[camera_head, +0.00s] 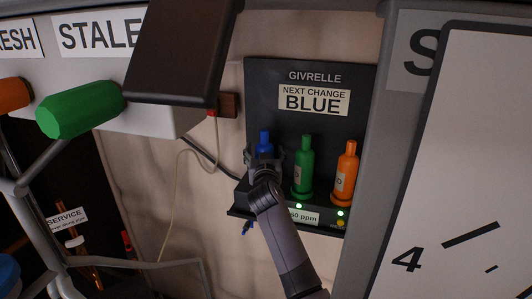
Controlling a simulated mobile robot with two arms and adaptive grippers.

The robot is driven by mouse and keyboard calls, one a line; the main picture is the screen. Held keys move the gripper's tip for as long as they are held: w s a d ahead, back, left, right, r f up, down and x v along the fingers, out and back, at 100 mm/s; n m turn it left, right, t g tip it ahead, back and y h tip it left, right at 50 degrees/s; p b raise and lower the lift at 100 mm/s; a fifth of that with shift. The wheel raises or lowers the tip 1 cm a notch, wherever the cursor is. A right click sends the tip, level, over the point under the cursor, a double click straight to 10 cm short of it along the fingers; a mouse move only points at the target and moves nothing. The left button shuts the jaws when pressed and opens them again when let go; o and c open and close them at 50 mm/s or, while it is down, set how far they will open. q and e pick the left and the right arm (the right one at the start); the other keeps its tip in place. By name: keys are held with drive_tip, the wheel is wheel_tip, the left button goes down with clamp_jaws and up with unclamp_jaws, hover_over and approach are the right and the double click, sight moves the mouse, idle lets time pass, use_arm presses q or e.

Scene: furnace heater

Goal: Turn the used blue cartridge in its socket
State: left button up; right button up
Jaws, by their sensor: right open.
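The blue cartridge (264,139) stands at the left end of the dark panel marked GIVRELLE. Its neck shows above my right gripper (263,158), and its lower part and socket are hidden behind the gripper and wrist. My right gripper is open, with its fingers at either side of the blue cartridge in the picture. I cannot tell whether they touch it. My left gripper is not in view.
A green cartridge (303,168) and an orange cartridge (346,172) stand upright just right of the gripper. A label reads NEXT CHANGE BLUE (314,99). A large white dial (465,170) is at the right. A green handle (80,109) sticks out at the left.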

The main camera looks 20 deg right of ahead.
drive_tip(key=shift+s+a+r, duration=0.1)
drive_tip(key=shift+c, duration=0.8)
drive_tip(key=c, duration=1)
clamp_jaws()
drive_tip(key=o, duration=0.5)
unclamp_jaws()
drive_tip(key=shift+r, duration=0.1)
drive_tip(key=c, duration=0.7)
drive_tip(key=o, duration=1.2)
drive_tip(key=shift+c, duration=0.2)
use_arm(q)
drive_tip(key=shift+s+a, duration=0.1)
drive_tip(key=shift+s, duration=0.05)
use_arm(e)
drive_tip(key=shift+o, duration=0.8)
